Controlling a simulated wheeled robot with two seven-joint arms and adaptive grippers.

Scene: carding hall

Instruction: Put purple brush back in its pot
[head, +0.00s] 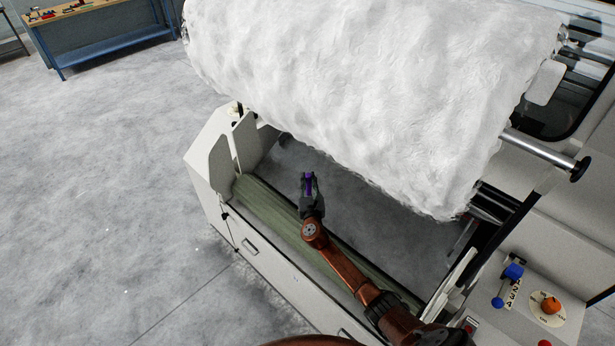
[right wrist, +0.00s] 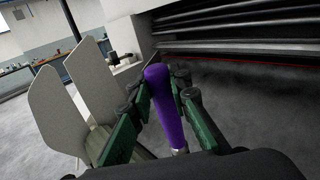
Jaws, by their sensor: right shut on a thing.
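The purple brush (head: 308,182) is in my right gripper (head: 309,185), over the open trough of the carding machine. In the right wrist view the brush's purple handle (right wrist: 165,105) stands between the two green fingers of the gripper (right wrist: 162,112), which are shut on it. A pale metal part shows at the handle's lower end; the rest of the brush is hidden. I cannot make out the brush's pot in either view. My left gripper is not in view.
A big white fleece roll (head: 370,80) hangs above and behind the gripper. Pale upright plates (head: 220,165) stand at the trough's left end. A control panel (head: 525,320) with an orange knob is at lower right. The floor at left is clear up to a blue workbench (head: 110,42).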

